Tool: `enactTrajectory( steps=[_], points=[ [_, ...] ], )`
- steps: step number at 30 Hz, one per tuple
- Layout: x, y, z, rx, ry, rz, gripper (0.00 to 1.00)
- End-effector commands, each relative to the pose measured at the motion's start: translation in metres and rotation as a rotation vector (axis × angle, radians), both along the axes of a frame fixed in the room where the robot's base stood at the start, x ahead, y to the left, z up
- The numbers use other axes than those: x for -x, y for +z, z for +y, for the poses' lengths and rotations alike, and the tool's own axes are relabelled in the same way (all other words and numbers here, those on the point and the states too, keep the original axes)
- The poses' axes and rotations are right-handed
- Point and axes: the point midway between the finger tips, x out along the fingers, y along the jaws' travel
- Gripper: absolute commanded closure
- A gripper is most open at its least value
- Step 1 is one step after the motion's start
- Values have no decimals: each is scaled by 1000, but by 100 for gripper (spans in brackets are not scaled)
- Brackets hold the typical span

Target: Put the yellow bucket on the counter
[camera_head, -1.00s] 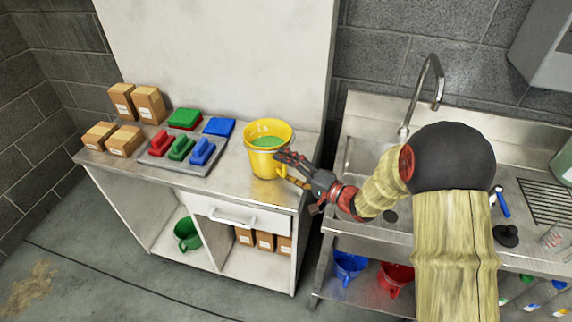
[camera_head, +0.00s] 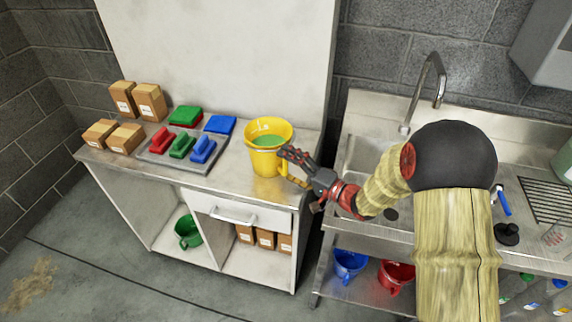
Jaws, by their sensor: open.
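The yellow bucket (camera_head: 262,160) stands upright on the right end of the metal counter (camera_head: 215,181). A green surface shows inside it. My gripper (camera_head: 289,166) is at the bucket's right side, with its fingers spread open by the bucket's handle. I cannot tell whether a finger touches the bucket. The fingers hide part of the bucket's right side.
A tray (camera_head: 149,158) with red, green and blue brushes lies left of the bucket. Green (camera_head: 186,115) and blue pads (camera_head: 220,124) lie behind it, cardboard boxes (camera_head: 126,138) at far left. A sink (camera_head: 362,153) with a faucet (camera_head: 431,85) is at right.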

Motion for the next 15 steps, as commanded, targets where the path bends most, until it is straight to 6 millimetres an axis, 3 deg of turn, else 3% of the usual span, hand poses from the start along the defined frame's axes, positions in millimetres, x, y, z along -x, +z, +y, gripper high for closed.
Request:
enactTrajectory(
  steps=[5, 15],
  points=[
    [12, 2, -16, 1, -3, 1, 1],
    [57, 5, -67, 0, -4, 2, 1]
  ],
)
